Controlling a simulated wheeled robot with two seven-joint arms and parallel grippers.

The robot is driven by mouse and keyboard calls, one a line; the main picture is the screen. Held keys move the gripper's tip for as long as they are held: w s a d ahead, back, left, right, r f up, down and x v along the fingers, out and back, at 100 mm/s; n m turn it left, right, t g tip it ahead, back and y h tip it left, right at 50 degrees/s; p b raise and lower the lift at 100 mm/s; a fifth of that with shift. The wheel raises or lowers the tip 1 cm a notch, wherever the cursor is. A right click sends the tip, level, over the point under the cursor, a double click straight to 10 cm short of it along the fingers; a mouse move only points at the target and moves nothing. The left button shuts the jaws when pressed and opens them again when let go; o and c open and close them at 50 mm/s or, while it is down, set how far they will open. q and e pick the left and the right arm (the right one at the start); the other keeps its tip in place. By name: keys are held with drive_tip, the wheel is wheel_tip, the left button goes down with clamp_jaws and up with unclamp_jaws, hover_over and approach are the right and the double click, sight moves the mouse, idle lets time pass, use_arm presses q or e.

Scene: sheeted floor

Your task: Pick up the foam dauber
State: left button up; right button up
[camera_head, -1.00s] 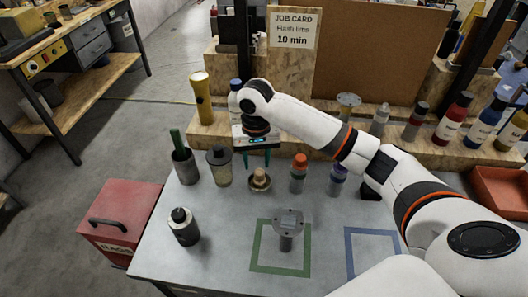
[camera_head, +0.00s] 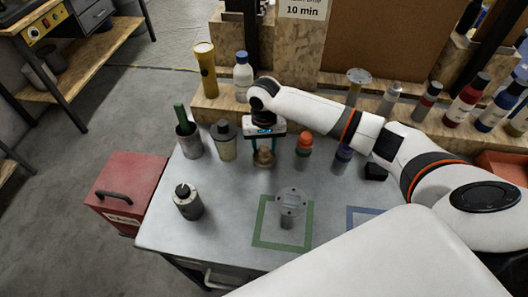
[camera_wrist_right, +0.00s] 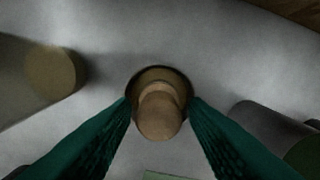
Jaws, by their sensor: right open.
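The foam dauber (camera_head: 264,158) seems to be the tan, round-topped piece standing in a small dark round dish on the grey bench (camera_head: 225,240). In the right wrist view its rounded tan knob (camera_wrist_right: 159,116) is at the centre, with the dish rim around its base. My right gripper (camera_head: 265,152) points down over it, open, with one teal finger on each side. In the right wrist view the fingertips (camera_wrist_right: 158,102) flank the knob, with no clear contact. My left gripper is not in view.
A dark-lidded jar (camera_head: 224,142) and a grey cup (camera_head: 188,142) stand left of the dauber. An orange-capped bottle (camera_head: 304,146) stands close on the right. A grey canister (camera_head: 187,203) and a metal piece (camera_head: 290,205) on a green-outlined square stand nearer.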

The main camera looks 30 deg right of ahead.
sight(264, 147)
drive_tip(key=shift+s+f, duration=0.1)
drive_tip(key=shift+f, duration=1.5)
drive_tip(key=shift+c, duration=0.5)
drive_tip(key=c, duration=0.5)
drive_tip(key=shift+r, duration=0.15)
wheel_tip(264, 147, up, 10)
drive_tip(key=shift+f+b, duration=0.1)
drive_tip(key=shift+b, duration=0.45)
